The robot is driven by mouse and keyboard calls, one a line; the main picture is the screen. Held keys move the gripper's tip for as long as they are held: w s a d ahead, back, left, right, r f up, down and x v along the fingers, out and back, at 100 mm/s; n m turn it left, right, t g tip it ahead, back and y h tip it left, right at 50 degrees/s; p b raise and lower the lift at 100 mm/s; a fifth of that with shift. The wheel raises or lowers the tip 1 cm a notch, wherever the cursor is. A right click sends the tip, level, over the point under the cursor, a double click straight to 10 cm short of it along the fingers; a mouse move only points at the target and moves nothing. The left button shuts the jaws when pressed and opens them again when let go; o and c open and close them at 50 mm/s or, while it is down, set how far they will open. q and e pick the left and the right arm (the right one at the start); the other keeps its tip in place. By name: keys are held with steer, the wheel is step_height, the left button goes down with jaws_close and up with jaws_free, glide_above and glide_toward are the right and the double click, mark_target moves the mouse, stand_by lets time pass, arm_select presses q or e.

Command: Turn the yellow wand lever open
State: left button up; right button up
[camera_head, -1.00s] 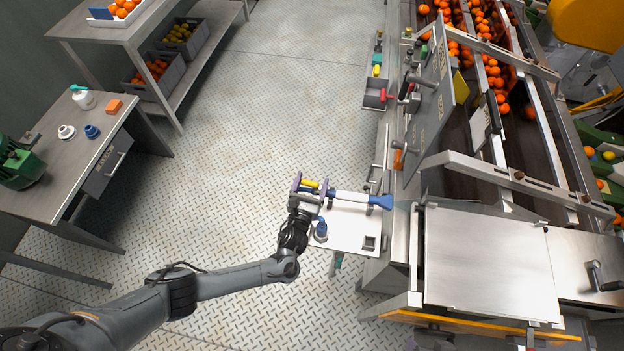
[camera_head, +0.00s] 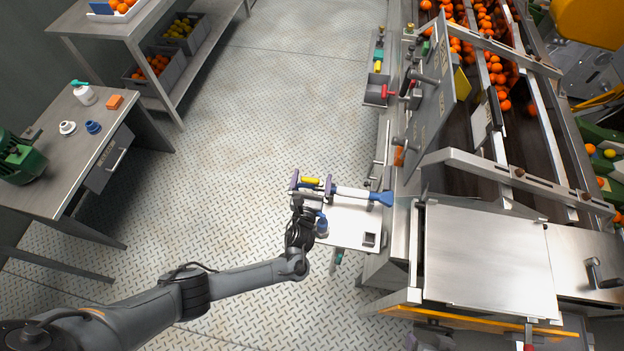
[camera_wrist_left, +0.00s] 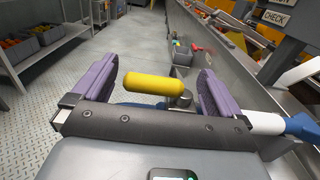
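The yellow wand lever (camera_head: 311,181) is a short rounded bar at the left end of the wand. The wand has a white body (camera_head: 352,193) and a blue flared nozzle (camera_head: 383,198), and lies over a small white side shelf (camera_head: 350,232). My left gripper (camera_head: 312,183) is open with its purple fingers at either end of the lever. In the left wrist view the lever (camera_wrist_left: 155,84) lies crosswise between the spread fingers, with visible gaps on both sides. Its mount is partly hidden behind the gripper. My right gripper is not in view.
The shelf holds a blue-topped item (camera_head: 322,226) and a small dark square fitting (camera_head: 369,239). The extractor's metal cover (camera_head: 490,262) stands to the right. A workbench (camera_head: 50,165) is at the left, with open floor between.

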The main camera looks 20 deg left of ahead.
mark_target(312, 180)
arm_select(q)
steer(key=shift+r, duration=0.1)
steer(key=shift+r+p, duration=0.35)
steer(key=shift+r, duration=0.3)
step_height(312, 180, up, 3)
steer(key=shift+f+p, duration=0.1)
steer(key=shift+p, duration=0.45)
steer(key=s+d+r, duration=0.2)
steer(key=d+r, duration=0.4)
steer(key=d, duration=0.5)
steer(key=shift+s+d+r+p, duration=0.2)
steer(key=shift+d+r+p, duration=0.05)
steer(key=shift+r+p, duration=0.1)
